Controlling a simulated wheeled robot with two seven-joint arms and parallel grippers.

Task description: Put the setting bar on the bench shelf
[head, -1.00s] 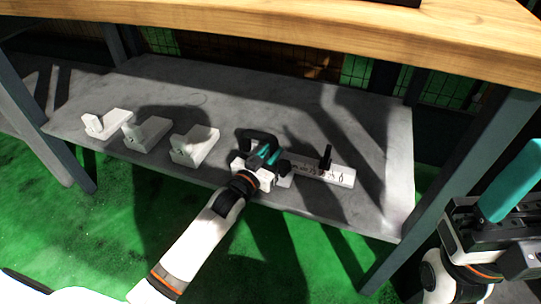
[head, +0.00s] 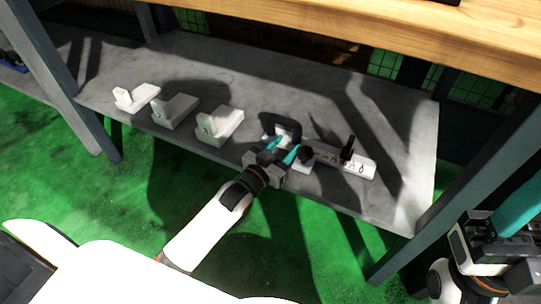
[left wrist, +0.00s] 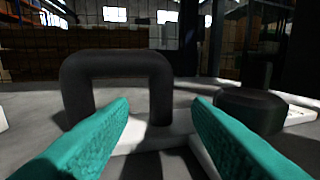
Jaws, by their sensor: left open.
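The setting bar (head: 346,161) is a long white bar with dark markings, a black arched handle, a black knob and an upright black post. It lies on the grey bench shelf (head: 330,112) near the front edge, at the right. My left gripper (head: 283,149) is open and empty in front of the handle. In the left wrist view, the handle (left wrist: 118,62) stands beyond the open teal fingers (left wrist: 160,108), apart from them, and the knob (left wrist: 249,108) is at the right. My right gripper (head: 493,232) is at the right edge, partly cut off; its opening is unclear.
Three white L-shaped blocks (head: 137,97) (head: 174,110) (head: 219,126) stand in a row on the shelf, left of the bar. The wooden bench top (head: 370,25) overhangs the shelf. Grey legs (head: 58,80) (head: 455,190) flank it. The shelf behind the bar is clear.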

